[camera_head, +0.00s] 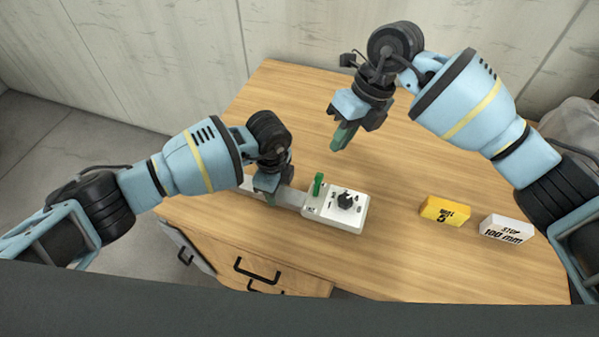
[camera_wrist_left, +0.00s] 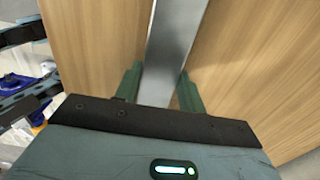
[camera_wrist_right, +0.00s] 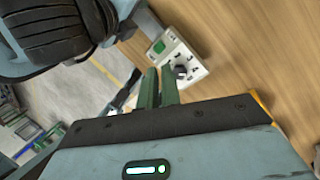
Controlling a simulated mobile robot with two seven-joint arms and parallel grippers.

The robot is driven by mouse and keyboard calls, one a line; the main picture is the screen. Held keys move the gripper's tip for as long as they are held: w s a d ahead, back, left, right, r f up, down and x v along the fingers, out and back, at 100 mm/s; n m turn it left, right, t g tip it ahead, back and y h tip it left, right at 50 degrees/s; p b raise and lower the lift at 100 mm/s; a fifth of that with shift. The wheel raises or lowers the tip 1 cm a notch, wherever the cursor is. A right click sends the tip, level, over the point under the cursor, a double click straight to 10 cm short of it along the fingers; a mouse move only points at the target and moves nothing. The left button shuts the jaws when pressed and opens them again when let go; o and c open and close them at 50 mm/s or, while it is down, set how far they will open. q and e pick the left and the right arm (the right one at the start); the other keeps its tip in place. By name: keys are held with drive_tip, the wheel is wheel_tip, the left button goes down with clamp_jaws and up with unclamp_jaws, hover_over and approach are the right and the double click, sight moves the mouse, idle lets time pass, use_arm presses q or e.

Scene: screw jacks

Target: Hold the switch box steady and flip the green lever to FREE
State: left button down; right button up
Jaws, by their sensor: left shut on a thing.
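The white switch box (camera_head: 334,220) lies on the wooden table, with a black knob (camera_head: 346,200) and a green lever (camera_head: 318,184) standing up near its left end. A flat grey bar (camera_head: 291,197) runs left from the box. My left gripper (camera_head: 271,196) is shut on this bar, and the bar (camera_wrist_left: 172,50) passes between its green fingers in the left wrist view. My right gripper (camera_head: 341,138) is above the table, behind the box and apart from it, with its fingers together and empty. The right wrist view shows the box (camera_wrist_right: 187,50) beyond the fingertips. The lever's label is too small to read.
A yellow block (camera_head: 444,211) and a white block marked STOP 100 mm (camera_head: 506,229) lie to the right of the box. The table (camera_head: 400,165) is clear between the box and the blocks. Drawers with black handles (camera_head: 257,271) are below the front edge. A wall stands behind.

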sight(318, 185)
drive_tip(key=n, duration=0.2)
drive_tip(key=shift+w+a+f+n, duration=0.1)
drive_tip(key=shift+w+a+n, duration=0.15)
drive_tip(key=shift+n, duration=0.15)
clamp_jaws()
drive_tip(key=w+n+h, duration=0.1)
drive_tip(key=n, duration=0.6)
drive_tip(key=w+n+h, duration=0.1)
drive_tip(key=w+n, duration=0.1)
drive_tip(key=n, duration=0.6)
drive_tip(key=w+a+f+n+h, duration=0.1)
drive_tip(key=n, duration=0.6)
drive_tip(key=shift+w, duration=0.4)
drive_tip(key=s+a+f, duration=0.1)
drive_tip(key=s+f, duration=0.3)
drive_tip(key=f, duration=0.4)
drive_tip(key=shift+s+f, duration=0.15)
drive_tip(key=shift+s, duration=0.05)
